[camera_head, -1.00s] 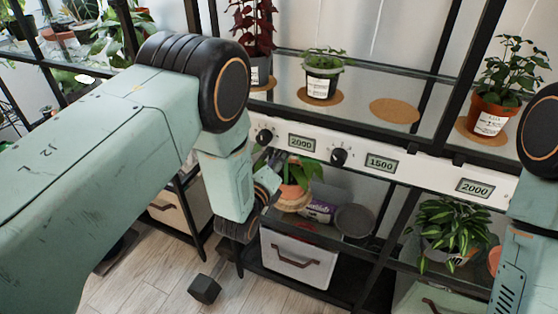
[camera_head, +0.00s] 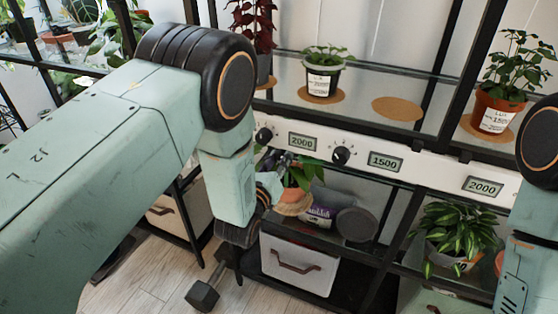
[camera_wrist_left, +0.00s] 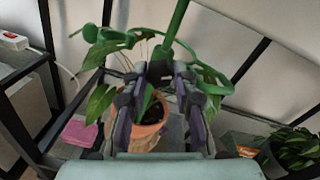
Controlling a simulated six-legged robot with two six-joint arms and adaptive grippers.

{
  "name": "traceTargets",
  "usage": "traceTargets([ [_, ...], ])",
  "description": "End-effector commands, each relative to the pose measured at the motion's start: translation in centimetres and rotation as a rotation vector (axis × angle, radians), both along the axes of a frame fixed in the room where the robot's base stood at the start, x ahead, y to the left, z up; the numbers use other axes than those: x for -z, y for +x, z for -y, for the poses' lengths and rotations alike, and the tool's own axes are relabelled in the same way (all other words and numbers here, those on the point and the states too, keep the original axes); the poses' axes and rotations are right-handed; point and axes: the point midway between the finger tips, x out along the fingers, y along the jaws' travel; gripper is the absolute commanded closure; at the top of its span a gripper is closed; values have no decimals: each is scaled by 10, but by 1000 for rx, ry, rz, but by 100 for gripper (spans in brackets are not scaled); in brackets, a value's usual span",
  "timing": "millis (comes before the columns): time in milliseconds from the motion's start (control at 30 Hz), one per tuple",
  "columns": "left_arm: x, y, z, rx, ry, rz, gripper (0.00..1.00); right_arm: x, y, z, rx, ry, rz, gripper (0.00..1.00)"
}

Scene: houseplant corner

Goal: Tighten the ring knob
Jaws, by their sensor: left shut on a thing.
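A terracotta pot (camera_wrist_left: 152,118) with a leafy plant stands on the lower shelf, below my left gripper in the wrist view. A green support stake (camera_wrist_left: 173,28) rises behind it, with a green ring (camera_wrist_left: 222,85) around the plant. In the head view my left gripper (camera_head: 283,166) reaches in over the pot (camera_head: 299,178), under the white panel. My right arm shows at the right edge; its gripper is out of view.
The white panel (camera_head: 412,172) with dark dials and number displays runs close above the left gripper. Potted plants stand on the upper shelf. A dumbbell (camera_head: 203,296) lies on the floor.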

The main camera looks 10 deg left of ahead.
Motion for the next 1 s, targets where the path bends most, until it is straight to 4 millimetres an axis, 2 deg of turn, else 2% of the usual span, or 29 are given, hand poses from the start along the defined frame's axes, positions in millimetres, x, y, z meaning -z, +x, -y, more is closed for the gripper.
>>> traceTargets([
  [367,-2,1,-1,-3,4,6,100,0,0,0,0,0,0,60],
  [400,-2,1,-1,-3,4,6,71,0,0,0,0,0,0,60],
  [600,-1,1,-1,-2,4,3,54,0,0,0,0,0,0,60],
  [667,-1,0,0,-2,4,3,50,0,0,0,0,0,0,60],
  [1000,0,-3,0,0,4,0,50,0,0,0,0,0,0,60],
])
